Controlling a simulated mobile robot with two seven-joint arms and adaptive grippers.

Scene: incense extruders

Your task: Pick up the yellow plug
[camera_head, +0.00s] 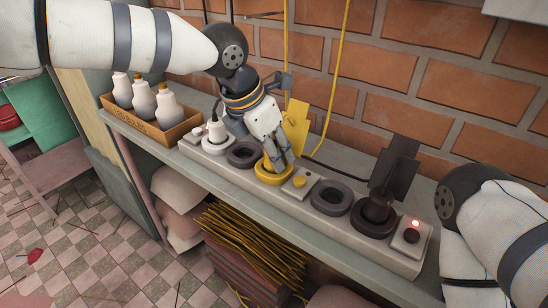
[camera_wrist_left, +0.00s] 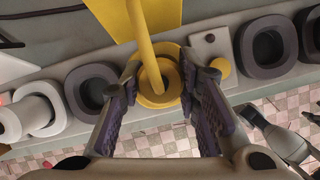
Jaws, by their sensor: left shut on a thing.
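My left gripper (camera_head: 277,160) points down at that socket and hides the plug's lower part. In the left wrist view, the yellow plug (camera_wrist_left: 152,70) sits between the fingers of my left gripper (camera_wrist_left: 160,82), which are shut on it. The plug still appears within its socket; I cannot tell whether it is lifted.
The grey strip (camera_head: 340,227) also holds a white plug (camera_head: 216,135), empty dark sockets (camera_head: 330,198), and a black plug (camera_head: 377,207) with a dark plate. A red light (camera_head: 415,223) glows at its right end. A cardboard box (camera_head: 150,125) of bottles stands left. A brick wall is behind.

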